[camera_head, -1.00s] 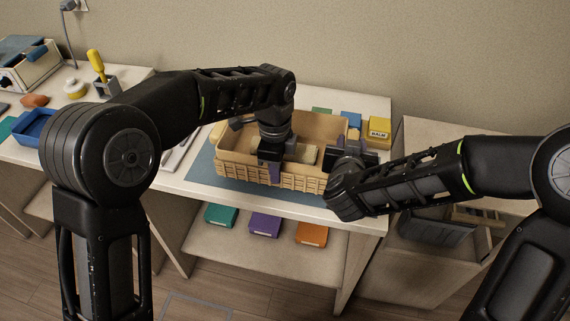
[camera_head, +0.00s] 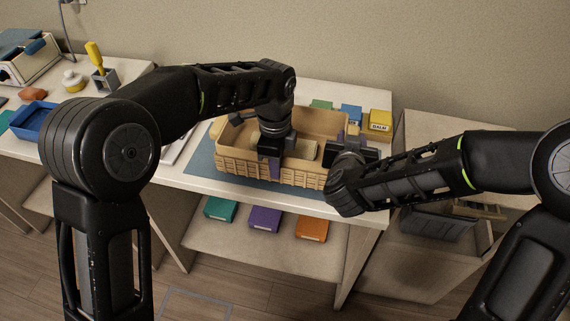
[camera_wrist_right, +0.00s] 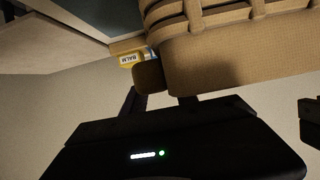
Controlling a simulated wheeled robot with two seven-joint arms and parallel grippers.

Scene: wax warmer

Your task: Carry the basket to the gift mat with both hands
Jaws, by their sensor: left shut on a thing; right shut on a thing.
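The tan woven basket (camera_head: 235,167) is over the blue-grey mat (camera_head: 203,160) on the table; I cannot tell whether it rests on the mat or hangs just above it. It also shows close up in the right wrist view (camera_wrist_right: 235,60). My left gripper (camera_head: 270,163) points down and is shut on the basket's near wall. My right gripper (camera_head: 348,150) is shut on the basket at its right end; my forearm hides part of that grip.
A yellow balm box (camera_head: 380,124), a blue box (camera_head: 351,114) and a green box (camera_head: 321,105) stand behind the basket. A blue tray (camera_head: 34,122) is far left. Teal (camera_head: 220,209), purple (camera_head: 265,219) and orange (camera_head: 311,229) boxes sit on the shelf below.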

